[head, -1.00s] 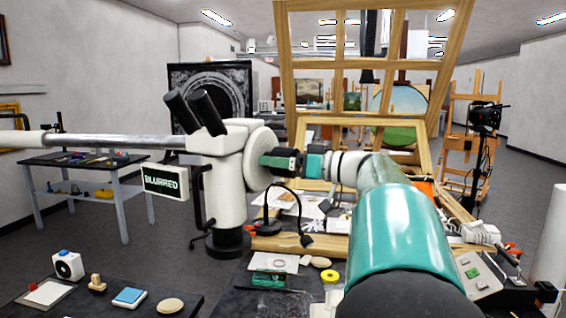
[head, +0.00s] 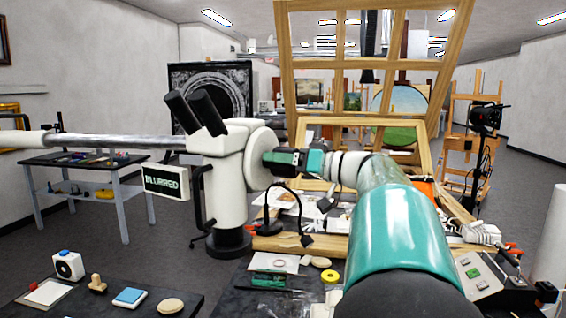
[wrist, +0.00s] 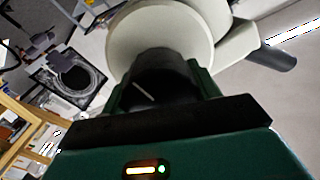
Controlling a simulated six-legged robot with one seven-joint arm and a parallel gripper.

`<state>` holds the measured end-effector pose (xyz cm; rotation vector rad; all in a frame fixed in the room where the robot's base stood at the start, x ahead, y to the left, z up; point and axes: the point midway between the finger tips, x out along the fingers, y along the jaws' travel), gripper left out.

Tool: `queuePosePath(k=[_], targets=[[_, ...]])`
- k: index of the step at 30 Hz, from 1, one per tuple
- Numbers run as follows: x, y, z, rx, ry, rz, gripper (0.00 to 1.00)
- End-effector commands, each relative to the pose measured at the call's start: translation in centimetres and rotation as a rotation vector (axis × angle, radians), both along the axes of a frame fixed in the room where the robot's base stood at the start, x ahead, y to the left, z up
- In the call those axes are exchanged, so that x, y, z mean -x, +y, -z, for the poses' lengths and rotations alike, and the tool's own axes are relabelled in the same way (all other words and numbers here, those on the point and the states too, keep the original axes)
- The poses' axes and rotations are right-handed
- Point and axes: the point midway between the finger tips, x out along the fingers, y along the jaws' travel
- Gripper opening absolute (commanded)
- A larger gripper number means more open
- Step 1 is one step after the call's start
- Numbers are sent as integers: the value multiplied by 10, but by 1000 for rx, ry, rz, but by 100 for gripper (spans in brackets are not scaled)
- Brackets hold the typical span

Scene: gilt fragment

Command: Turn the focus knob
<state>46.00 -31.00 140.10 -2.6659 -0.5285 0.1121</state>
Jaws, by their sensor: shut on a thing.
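The white microscope (head: 229,172) with two black eyepieces stands at the centre left on a black base. A small sign (head: 167,181) hangs on its left and reads "BLURRED". The black focus knob (wrist: 165,85) has a white mark line and sits in front of a round white disc (wrist: 172,28). My gripper (head: 279,159) is at the right side of the microscope, with its fingers on either side of the knob. It is shut on the knob. In the wrist view, the fingers (wrist: 161,92) flank the knob and part of it is hidden.
A dark table (head: 192,308) at the lower left holds a stamp, a blue pad and other small things. A bench under my arm holds papers, a yellow tape roll (head: 329,276) and a control box (head: 480,275). A wooden frame (head: 282,60) rises behind.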

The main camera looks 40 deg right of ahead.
Motion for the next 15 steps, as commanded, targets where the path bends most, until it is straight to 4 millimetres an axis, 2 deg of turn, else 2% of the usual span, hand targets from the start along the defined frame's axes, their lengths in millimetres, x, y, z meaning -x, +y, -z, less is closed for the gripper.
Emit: queuePosePath(k=[15], targets=[[0, 0, 0, -259, 103, 0, 38]])
